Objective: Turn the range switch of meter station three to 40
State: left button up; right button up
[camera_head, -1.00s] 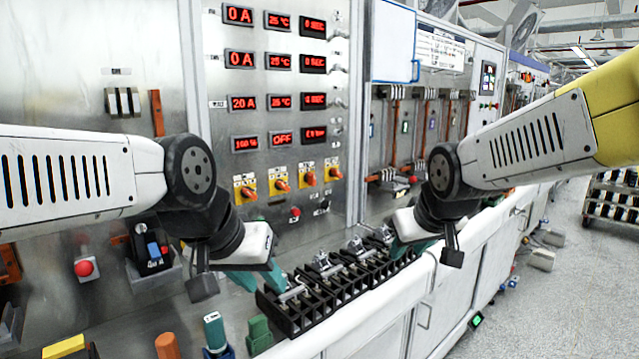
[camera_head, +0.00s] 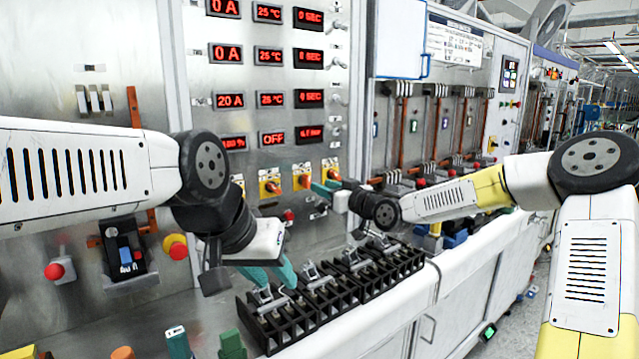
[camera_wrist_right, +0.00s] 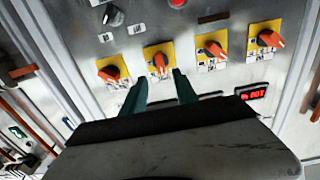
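Four orange rotary switches on yellow plates sit in a row below the displays. The third from the left (camera_head: 302,178) is second from the left in the inverted wrist view (camera_wrist_right: 160,63); its handle stands nearly upright there. My right gripper (camera_head: 324,188) is in front of it. In the wrist view its two teal fingers (camera_wrist_right: 161,92) are open, with the switch between and beyond their tips; contact is not visible. The third display row shows 20 A (camera_head: 230,101). The scale markings are too small to read. My left gripper (camera_head: 272,272) is open above the black terminal blocks (camera_head: 300,312).
The other orange switches (camera_head: 269,183) stand close on both sides. A grey knob (camera_wrist_right: 113,16) and a red button (camera_head: 288,215) lie below the row. The terminal blocks line the bench edge. A red button (camera_head: 54,271) and breaker (camera_head: 125,258) are at left.

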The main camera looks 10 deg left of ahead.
aim_at(309, 181)
jog(key=x, duration=0.7)
jog(key=shift+a+f, duration=0.1)
grip_shut()
